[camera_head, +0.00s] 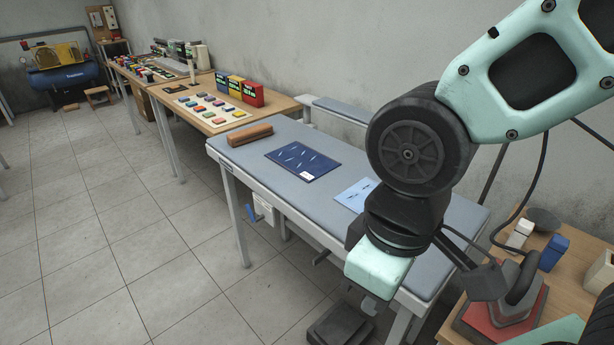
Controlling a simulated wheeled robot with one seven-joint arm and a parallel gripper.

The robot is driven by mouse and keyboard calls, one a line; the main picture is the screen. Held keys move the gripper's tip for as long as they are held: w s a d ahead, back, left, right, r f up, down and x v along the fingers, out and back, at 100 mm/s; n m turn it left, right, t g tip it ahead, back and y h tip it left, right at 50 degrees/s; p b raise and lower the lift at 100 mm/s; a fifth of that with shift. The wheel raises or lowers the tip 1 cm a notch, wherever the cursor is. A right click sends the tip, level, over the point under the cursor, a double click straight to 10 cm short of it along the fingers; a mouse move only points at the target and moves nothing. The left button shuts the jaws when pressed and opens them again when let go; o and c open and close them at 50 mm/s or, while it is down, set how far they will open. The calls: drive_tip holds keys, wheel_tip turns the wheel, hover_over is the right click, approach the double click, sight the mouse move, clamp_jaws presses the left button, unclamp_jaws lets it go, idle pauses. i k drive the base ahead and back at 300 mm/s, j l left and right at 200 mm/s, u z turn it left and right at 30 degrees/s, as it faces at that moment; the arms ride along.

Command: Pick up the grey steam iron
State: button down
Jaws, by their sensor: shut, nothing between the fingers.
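The grey steam iron (514,300) sits on a red rest (540,302) on the wooden table at the lower right. Its dark handle rises at the right side. My arm comes in from the upper right.
The padded grey-blue table (235,160) holds a brown roll (249,135), a dark blue folded cloth (302,161) and a light blue sheet (356,195). Beside the iron stand a blue box (553,252), a white item (520,233) and a dark bowl (543,219). The floor at left is clear.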

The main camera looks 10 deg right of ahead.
sight(524, 285)
drive_tip(key=l+z, duration=0.2)
drive_tip(key=z, duration=0.15)
drive_tip(key=i+l+z, duration=0.1)
drive_tip(key=z, duration=0.2)
drive_tip(key=l+z, duration=0.35)
drive_tip(key=j+z, duration=0.35)
drive_tip(key=k+j+z, duration=0.1)
drive_tip(key=j+z, duration=0.2)
drive_tip(key=k+j+z, duration=0.1)
drive_tip(key=j+z, duration=0.25)
